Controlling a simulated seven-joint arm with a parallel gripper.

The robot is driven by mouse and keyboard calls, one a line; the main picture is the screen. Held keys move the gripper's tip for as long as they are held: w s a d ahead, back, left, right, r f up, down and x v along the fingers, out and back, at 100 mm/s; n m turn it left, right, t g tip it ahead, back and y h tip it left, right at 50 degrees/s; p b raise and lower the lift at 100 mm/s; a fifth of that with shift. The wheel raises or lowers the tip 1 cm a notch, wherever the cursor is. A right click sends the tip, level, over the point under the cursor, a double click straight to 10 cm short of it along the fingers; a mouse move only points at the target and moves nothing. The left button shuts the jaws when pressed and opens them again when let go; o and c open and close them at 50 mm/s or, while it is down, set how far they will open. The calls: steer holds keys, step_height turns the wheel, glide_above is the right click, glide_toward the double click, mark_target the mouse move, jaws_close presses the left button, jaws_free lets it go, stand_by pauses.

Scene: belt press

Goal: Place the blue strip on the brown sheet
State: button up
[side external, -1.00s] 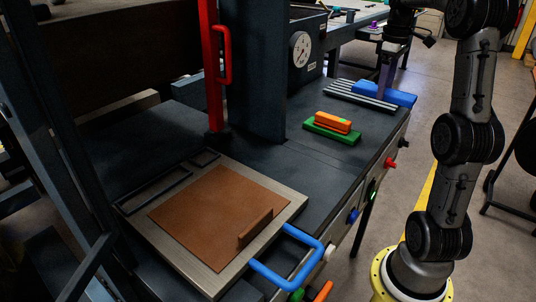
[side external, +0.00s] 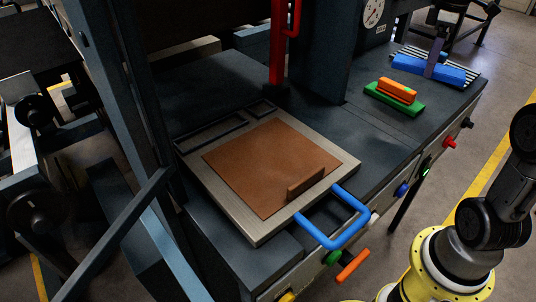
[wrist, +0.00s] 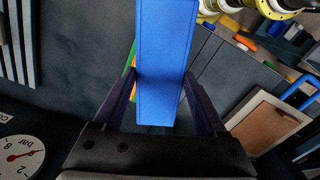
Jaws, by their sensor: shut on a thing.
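The blue strip (side external: 410,68) is in my gripper (side external: 436,62) at the grey slatted rack at the back right. In the wrist view the blue strip (wrist: 165,50) runs between the two fingers of my gripper (wrist: 164,100), which are shut on it. The gap between strip and rack cannot be told exactly. The brown sheet (side external: 255,165) lies flat on a metal plate at the front of the bench. It also shows in the wrist view (wrist: 262,128), at the right. A small brown block (side external: 306,182) stands on the sheet near its front right edge.
The metal plate (side external: 235,222) has a blue loop handle (side external: 335,240) at the front. An orange block (side external: 397,91) sits on a green block (side external: 385,102) between rack and plate. A red upright post (side external: 278,60) and a thick dark column (side external: 322,60) stand behind.

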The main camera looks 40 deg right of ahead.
steer(key=w+a+r+n, duration=0.1)
steer(key=w+a+n, duration=0.15)
steer(key=a, duration=0.55)
steer(key=w+a+n, duration=0.1)
steer(key=a+n, duration=0.3)
steer(key=a, duration=0.5)
steer(key=s+a+r+n, duration=0.1)
steer(key=s+a+n, duration=0.25)
steer(key=a, duration=0.55)
steer(key=s+a+r+n, duration=0.15)
steer(key=a+n, duration=0.25)
steer(key=a, duration=0.5)
glide_above(267, 156)
steer(key=s, duration=0.1)
steer(key=f, duration=0.9)
steer(key=shift+d, duration=0.3)
steer(key=f, duration=0.2)
steer(key=w+f, duration=0.1)
steer(key=shift+a+f, duration=0.2)
steer(key=shift+a, duration=0.05)
steer(key=shift+f, duration=0.5)
steer(key=shift+f, duration=0.1)
steer(key=o, duration=1.5)
steer(key=shift+o, duration=0.2)
